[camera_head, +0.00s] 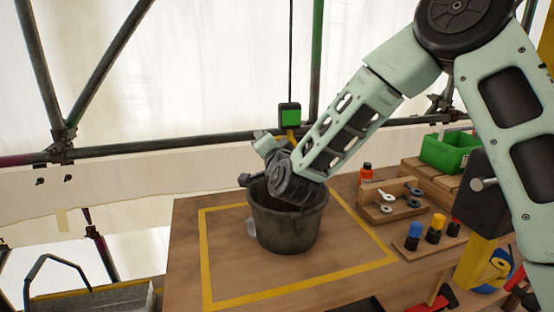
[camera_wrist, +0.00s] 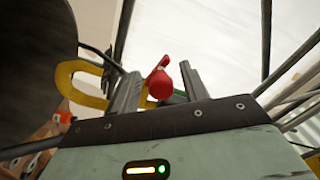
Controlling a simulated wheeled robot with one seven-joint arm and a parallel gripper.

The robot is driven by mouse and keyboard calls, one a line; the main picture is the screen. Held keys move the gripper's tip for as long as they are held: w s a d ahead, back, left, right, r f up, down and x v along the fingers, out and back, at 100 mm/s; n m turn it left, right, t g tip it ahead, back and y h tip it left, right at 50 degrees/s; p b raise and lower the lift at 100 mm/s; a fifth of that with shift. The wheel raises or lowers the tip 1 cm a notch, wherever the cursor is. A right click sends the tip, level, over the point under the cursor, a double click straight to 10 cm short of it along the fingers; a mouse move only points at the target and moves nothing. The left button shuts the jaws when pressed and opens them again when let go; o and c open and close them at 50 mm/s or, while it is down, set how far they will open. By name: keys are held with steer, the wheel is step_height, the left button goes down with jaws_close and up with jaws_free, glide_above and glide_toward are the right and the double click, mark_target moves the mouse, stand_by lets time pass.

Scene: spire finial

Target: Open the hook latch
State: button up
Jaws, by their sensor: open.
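The hook block (camera_head: 290,116), dark with a green face, hangs on a thin line above the bucket. Its yellow hook (camera_head: 291,135) shows just below, mostly hidden behind my arm. In the wrist view the yellow hook (camera_wrist: 66,80) curves past the left finger, and the red latch (camera_wrist: 160,84) with its rounded end appears between the two fingers. My gripper (camera_wrist: 160,72) is open around the latch in this view; I cannot tell whether either finger touches it. In the head view my gripper (camera_head: 254,160) is over the bucket's rim, partly hidden by my wrist.
A dark bucket (camera_head: 285,228) stands inside a yellow square on the wooden table (camera_head: 190,235). To the right are a wooden rack (camera_head: 385,211) with metal parts, an orange bottle (camera_head: 366,174), colored cylinders and a green bin (camera_head: 447,151). Scaffold tubes run behind.

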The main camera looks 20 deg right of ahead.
steer(key=s+b, duration=0.4)
steer(key=s, duration=1.2)
steer(key=shift+b, duration=0.35)
steer(key=shift+s, duration=0.1)
steer(key=s+a+f+n+g+y+p, duration=0.2)
steer(key=s+a+f+n+g+y, duration=0.3)
steer(key=s+a+f+n+g, duration=0.45)
steer(key=s+d+n+g+h, duration=0.2)
steer(key=s+d+n+g, duration=0.1)
steer(key=s, duration=0.5)
steer(key=s+d+n+g+h+p, duration=0.1)
steer(key=s+d+n+g+h, duration=0.1)
steer(key=s+n+g, duration=0.3)
steer(key=s+d+n, duration=0.1)
steer(key=s, duration=0.3)
steer(key=shift+d+f, duration=0.2)
steer(key=shift+f, duration=0.05)
